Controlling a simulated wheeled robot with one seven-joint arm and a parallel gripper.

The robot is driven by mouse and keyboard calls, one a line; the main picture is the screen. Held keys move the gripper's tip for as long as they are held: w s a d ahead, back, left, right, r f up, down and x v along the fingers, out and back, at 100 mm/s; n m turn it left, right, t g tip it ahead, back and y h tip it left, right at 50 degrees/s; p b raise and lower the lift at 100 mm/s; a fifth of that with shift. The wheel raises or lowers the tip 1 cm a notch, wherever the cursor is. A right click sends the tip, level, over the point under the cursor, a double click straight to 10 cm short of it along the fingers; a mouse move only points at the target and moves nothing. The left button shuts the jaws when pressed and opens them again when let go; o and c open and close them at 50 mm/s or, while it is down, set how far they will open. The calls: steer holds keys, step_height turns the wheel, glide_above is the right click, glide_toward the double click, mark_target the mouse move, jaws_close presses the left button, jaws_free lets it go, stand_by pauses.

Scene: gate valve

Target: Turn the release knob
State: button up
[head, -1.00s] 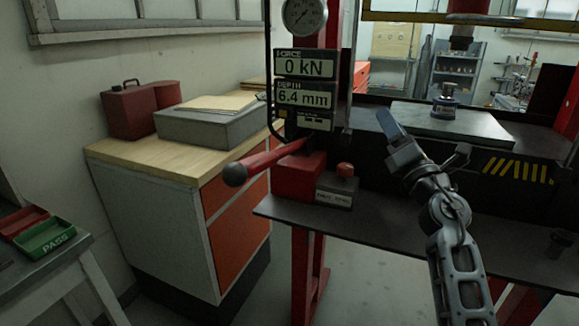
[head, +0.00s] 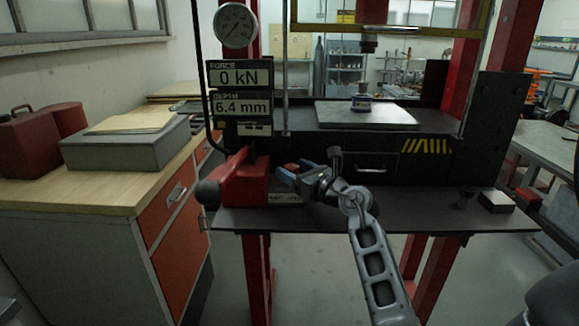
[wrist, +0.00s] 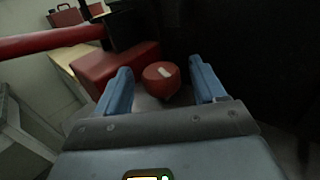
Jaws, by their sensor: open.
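The release knob (wrist: 160,79) is round and red with a pale mark on top. In the wrist view it lies between and just beyond the two blue fingertips of my gripper (wrist: 161,80). My gripper is open, and I see no clear contact with the knob. In the head view my gripper (head: 283,173) reaches left over the press shelf. There the red knob (head: 292,168) shows only in part behind the fingers, and its labelled base (head: 285,198) is partly hidden.
The red pump block (head: 243,185) and its lever with a black ball end (head: 208,194) are just left of my gripper. The readouts (head: 239,90) show 0 kN and 6.4 mm. A wooden-topped cabinet (head: 100,192) stands left. The shelf (head: 420,208) has free room on the right.

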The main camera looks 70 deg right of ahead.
steer(key=shift+x, duration=0.9)
steer(key=shift+c, duration=0.3)
steer(key=c, duration=0.9)
steer(key=shift+f, duration=0.1)
